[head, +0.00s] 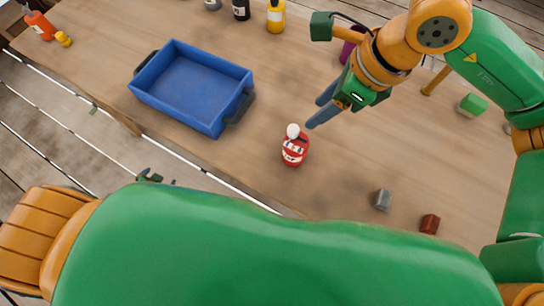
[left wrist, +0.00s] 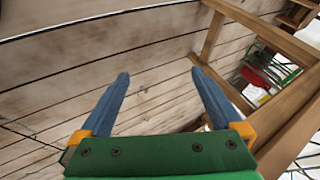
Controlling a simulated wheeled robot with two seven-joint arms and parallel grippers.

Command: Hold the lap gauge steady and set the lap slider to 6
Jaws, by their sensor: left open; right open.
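The lap gauge appears to be the small red piece (head: 294,150) with white markings and a white knob on top, standing on the table right of the blue tray. The markings are too small to read, so I cannot tell the slider's setting. My right gripper (head: 315,112) is open and empty, its blue fingers just above and right of the white knob in the head view, apart from it. My left gripper (left wrist: 161,76) is open and empty in the left wrist view, facing floor planks and wooden beams, away from the gauge. In the head view it is mostly hidden by my green arm.
A blue tray (head: 178,84) with dark handles lies left of the gauge. A grey block (head: 382,200) and a brown block (head: 430,223) lie to its right, near the table's front edge. Bottles (head: 275,17) stand at the back. A green block (head: 473,104) lies far right.

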